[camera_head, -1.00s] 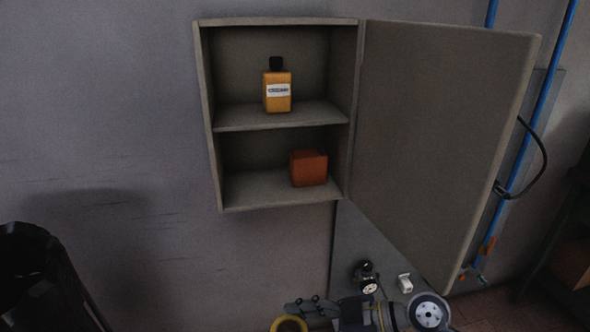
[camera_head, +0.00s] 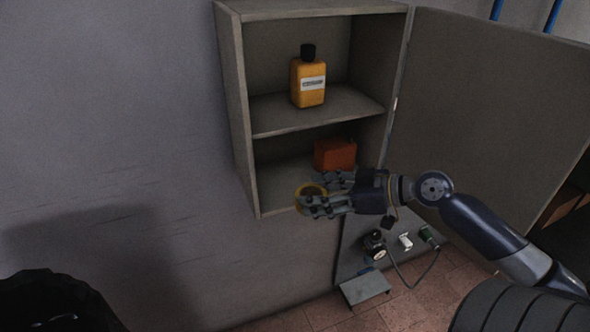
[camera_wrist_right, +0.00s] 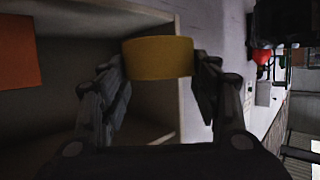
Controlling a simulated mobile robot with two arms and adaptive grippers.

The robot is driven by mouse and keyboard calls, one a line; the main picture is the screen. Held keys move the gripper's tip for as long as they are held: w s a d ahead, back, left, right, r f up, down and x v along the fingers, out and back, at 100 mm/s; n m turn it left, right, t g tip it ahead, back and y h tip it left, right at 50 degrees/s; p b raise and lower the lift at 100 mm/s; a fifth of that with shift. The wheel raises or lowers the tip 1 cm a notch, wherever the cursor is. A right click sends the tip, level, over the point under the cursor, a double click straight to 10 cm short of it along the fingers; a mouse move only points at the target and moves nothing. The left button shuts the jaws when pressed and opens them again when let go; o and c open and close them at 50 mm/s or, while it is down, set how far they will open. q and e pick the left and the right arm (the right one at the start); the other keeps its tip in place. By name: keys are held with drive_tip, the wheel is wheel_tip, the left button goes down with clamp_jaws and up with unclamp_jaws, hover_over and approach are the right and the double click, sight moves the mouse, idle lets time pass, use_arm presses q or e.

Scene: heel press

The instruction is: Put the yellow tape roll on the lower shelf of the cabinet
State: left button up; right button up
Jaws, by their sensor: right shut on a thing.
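The yellow tape roll (camera_head: 303,189) is between the fingers of my right gripper (camera_head: 318,194), which is shut on it. In the head view, roll and gripper are in front of the lower shelf (camera_head: 277,180) of the open grey cabinet (camera_head: 243,110), near its front edge. In the right wrist view the tape roll (camera_wrist_right: 158,58) spans the gap between the two fingers (camera_wrist_right: 160,85), with the cabinet's inside to the left. An orange-red box (camera_head: 335,153) stands on the lower shelf, to the right and partly behind the gripper. My left gripper is not in view.
A yellow-orange bottle (camera_head: 308,80) with a black cap stands on the upper shelf. The cabinet door (camera_head: 490,120) is swung open to the right, behind my right arm. The left part of the lower shelf looks clear. A black bin (camera_head: 50,300) is at lower left.

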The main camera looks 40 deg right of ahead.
drive_tip(key=w+p, duration=0.1)
drive_tip(key=w, duration=0.3)
drive_tip(key=w+p, duration=0.1)
drive_tip(key=w, duration=0.4)
drive_tip(key=w+f+p, duration=0.1)
drive_tip(key=w, duration=0.4)
drive_tip(key=shift+w+a+f+p, duration=0.15)
drive_tip(key=shift+w+p, duration=0.1)
drive_tip(key=shift+p, duration=0.15)
drive_tip(key=shift+w+a+f, duration=0.1)
drive_tip(key=shift+w, duration=0.35)
wheel_tip(320, 180, down, 3)
drive_tip(key=shift+r+p, duration=0.2)
drive_tip(key=shift+p, duration=0.6)
drive_tip(key=shift+f, duration=0.5)
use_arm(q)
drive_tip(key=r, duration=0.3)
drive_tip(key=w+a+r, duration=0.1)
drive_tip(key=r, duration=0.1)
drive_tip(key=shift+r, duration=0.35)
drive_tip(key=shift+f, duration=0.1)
use_arm(e)
drive_tip(key=shift+f, duration=0.1)
drive_tip(key=shift+f, duration=0.1)
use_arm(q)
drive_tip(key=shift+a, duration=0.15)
use_arm(e)
drive_tip(key=o, duration=1.1)
